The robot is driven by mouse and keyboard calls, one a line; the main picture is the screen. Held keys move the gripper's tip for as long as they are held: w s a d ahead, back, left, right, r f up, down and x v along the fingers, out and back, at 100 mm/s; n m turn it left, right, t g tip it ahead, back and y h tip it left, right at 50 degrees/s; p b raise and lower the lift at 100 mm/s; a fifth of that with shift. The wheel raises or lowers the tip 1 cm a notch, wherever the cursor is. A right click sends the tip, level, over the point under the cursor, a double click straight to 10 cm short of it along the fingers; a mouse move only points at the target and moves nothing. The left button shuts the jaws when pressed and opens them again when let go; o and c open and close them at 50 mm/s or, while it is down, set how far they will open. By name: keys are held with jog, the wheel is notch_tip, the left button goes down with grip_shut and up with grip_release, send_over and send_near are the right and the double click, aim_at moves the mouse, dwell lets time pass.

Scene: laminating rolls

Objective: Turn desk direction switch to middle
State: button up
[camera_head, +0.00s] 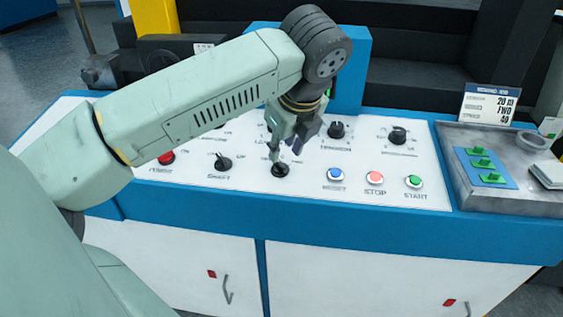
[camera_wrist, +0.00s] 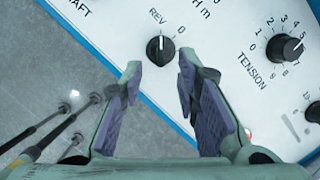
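The desk direction switch is a round black knob with a white pointer line, seen in the wrist view (camera_wrist: 160,50). Its line points up in that view, toward the "REV" label; a "0" label sits at its right. In the head view the knob (camera_head: 281,170) is at the front middle of the white panel. My gripper (camera_head: 286,153) is above it, pointing down. In the wrist view my gripper (camera_wrist: 159,75) is open, its two purple-padded fingers apart, with the knob showing between and beyond the tips. Nothing is held.
The tension knob (camera_head: 336,130) and another knob (camera_head: 397,136) stand farther back right. A shaft switch (camera_head: 223,163) and red button (camera_head: 166,157) are at left. Blue, red and green buttons (camera_head: 375,178) are at right, then a grey tray (camera_head: 470,194).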

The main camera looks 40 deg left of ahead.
aim_at(280, 163)
jog(key=b+x, duration=0.1)
jog(key=x, duration=0.5)
grip_shut()
dwell(0.3)
